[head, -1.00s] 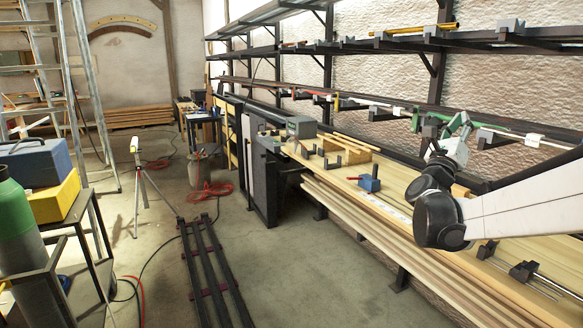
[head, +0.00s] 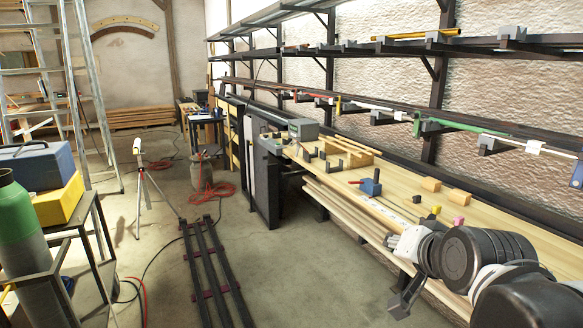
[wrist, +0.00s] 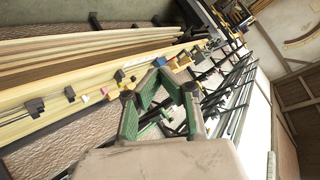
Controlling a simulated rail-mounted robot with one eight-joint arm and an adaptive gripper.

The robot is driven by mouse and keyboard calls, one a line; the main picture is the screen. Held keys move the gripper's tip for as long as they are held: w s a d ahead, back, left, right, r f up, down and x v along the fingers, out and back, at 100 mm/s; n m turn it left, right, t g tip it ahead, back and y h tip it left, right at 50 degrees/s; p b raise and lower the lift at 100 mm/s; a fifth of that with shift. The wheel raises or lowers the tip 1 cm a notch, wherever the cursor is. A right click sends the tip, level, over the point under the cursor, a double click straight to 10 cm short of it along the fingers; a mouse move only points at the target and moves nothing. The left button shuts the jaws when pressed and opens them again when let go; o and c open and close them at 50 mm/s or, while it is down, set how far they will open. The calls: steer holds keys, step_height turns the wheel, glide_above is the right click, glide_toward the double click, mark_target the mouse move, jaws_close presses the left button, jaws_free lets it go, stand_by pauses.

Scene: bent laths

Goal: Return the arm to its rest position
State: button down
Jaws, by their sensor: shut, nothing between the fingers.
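My gripper (wrist: 160,64) shows in the wrist view with its green finger links drawn together and nothing held between them. Beyond it, the workbench and its small blocks appear strongly tilted, with no clear contact at the fingers. In the head view my arm (head: 475,252) reaches in from the lower right, its dark, rounded joints low in front of the bench's near edge. The fingers cannot be made out clearly in the head view.
The long wooden workbench (head: 490,217) carries wooden blocks (head: 431,184), a blue clamp-like tool (head: 371,184) and a pink block (head: 458,221). Wall racks (head: 380,46) run above it. A dark slatted frame (head: 210,270) lies on the floor, with clear floor between it and the bench.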

steer(key=s+f+n+g, duration=0.4)
steer(key=s+f, duration=0.4)
steer(key=s, duration=0.4)
steer(key=shift+s+f+n+h, duration=0.2)
steer(key=shift+s+n+h, duration=0.15)
steer(key=shift+n, duration=0.45)
steer(key=shift+s, duration=0.1)
